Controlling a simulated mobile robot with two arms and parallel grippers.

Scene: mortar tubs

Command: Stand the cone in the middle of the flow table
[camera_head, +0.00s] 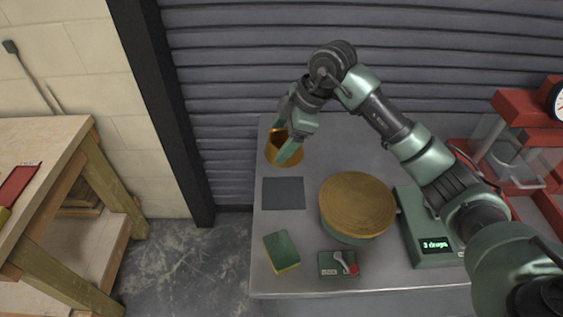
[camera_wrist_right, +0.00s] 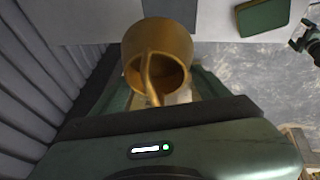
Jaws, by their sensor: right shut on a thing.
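The brass cone (camera_head: 297,157) is at the back left of the grey table, with my right gripper (camera_head: 279,146) on it. In the right wrist view the cone (camera_wrist_right: 158,38) shows its round open end, and its handle (camera_wrist_right: 151,82) runs between the fingers. The right gripper is shut on the cone; whether the cone touches the table I cannot tell. The flow table (camera_head: 357,204) is a round brass-coloured disc on a drum, in front and to the right of the cone. Its top is bare. My left gripper does not show in the head view.
A dark square mat (camera_head: 284,193) lies between the cone and a green-and-yellow sponge (camera_head: 282,251). A small green box with a red-tipped part (camera_head: 338,263) stands in front of the flow table. A green control box (camera_head: 428,232) with a lit display stands right of it.

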